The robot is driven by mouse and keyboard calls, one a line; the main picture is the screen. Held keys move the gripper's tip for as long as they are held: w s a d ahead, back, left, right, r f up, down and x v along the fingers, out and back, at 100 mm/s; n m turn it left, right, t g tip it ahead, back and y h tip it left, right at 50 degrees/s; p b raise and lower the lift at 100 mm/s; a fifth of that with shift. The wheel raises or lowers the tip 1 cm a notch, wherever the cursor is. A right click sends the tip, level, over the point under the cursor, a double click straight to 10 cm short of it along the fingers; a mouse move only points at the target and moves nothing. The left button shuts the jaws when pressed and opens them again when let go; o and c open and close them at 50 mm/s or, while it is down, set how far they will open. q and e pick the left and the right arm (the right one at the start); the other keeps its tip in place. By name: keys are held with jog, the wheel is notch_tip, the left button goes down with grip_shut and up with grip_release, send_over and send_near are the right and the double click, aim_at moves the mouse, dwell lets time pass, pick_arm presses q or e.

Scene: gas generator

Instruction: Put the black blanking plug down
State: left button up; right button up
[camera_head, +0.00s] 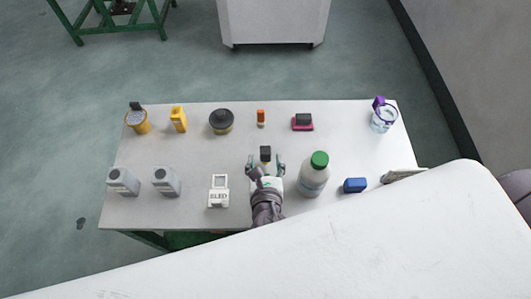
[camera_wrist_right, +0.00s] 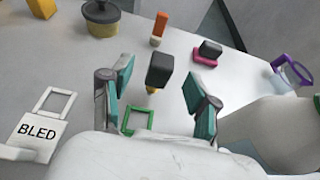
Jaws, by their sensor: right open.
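The black blanking plug (camera_head: 265,152) stands near the middle of the white table, a black block on a short brass-coloured lower part. In the right wrist view the plug (camera_wrist_right: 160,70) shows between and slightly beyond the fingertips. My right gripper (camera_head: 266,163) is open, with a finger on either side and a visible gap to the plug in the wrist view (camera_wrist_right: 158,84). The plug's lower end is small, and I cannot tell exactly how it meets the table. My left gripper is out of view.
A green-framed tag (camera_wrist_right: 137,121) lies below the right gripper. A white BLED tag (camera_head: 218,192) is to the left, and a green-capped bottle (camera_head: 313,178) stands close on the right. An orange item (camera_head: 261,118) and a black-lidded pot (camera_head: 221,121) are behind.

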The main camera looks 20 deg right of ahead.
aim_at(266, 156)
jog(key=x, duration=0.5)
jog(key=shift+d+f, duration=0.15)
jog(key=shift+f, duration=0.2)
jog(key=shift+s, duration=0.1)
jog(key=shift+c, duration=0.3)
grip_shut()
